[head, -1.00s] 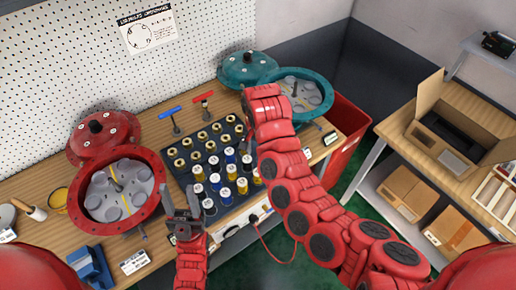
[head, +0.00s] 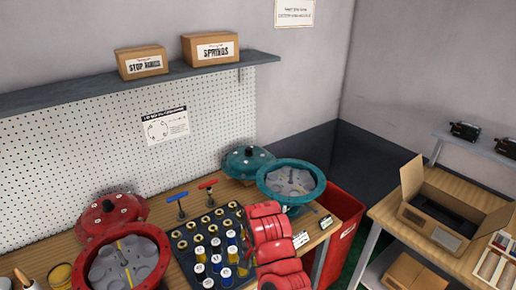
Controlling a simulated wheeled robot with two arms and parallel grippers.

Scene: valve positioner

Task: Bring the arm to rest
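One of my red arms (head: 270,238) rises from the bottom edge, right of centre, in front of the parts tray's right side. Its gripper does not show; no fingertips are visible at its upper end. My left gripper is outside the picture. The black parts tray (head: 185,262) on the bench holds several capped cylinders and ring-topped pieces. A red open housing (head: 162,243) is left of it, and a teal open housing (head: 317,184) is behind it to the right.
A red domed cover (head: 110,213) and a teal domed cover (head: 248,160) lie behind the housings. Blue and red T-handled tools stand behind the tray. A red bin (head: 345,208) is right of the bench. An open carton (head: 440,224) sits on the right-hand table.

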